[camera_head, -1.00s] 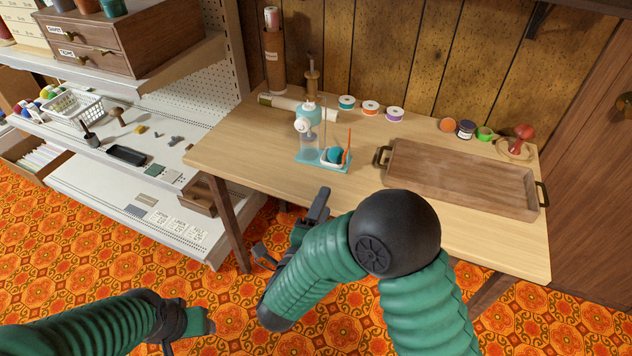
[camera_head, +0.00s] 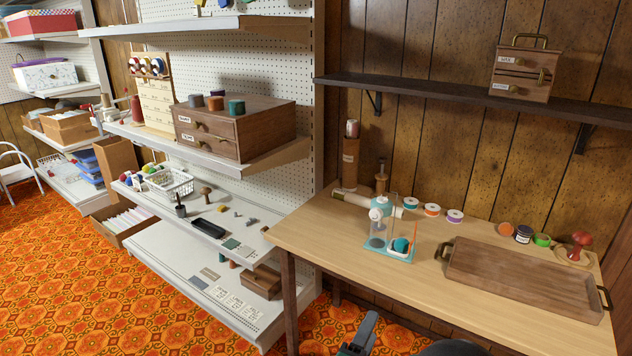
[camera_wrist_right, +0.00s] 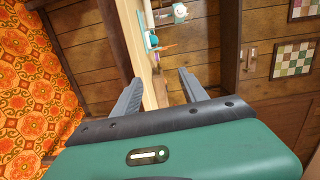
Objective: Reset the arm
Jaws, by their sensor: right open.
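My right gripper (camera_wrist_right: 160,92) is open, with its two grey fingers apart and nothing between them in the right wrist view. In the head view only a part of it (camera_head: 362,330) shows at the bottom edge, in front of the wooden table (camera_head: 335,240). The rest of my right arm is mostly below the picture. My left gripper is out of view.
On the table stand a teal winding device (camera_head: 380,212), several thread spools (camera_head: 432,209) and a wooden tray (camera_head: 520,281). White shelves (camera_head: 225,250) stand left of it. A dark wall shelf (camera_head: 430,92) runs above. The patterned floor (camera_head: 80,270) is clear at left.

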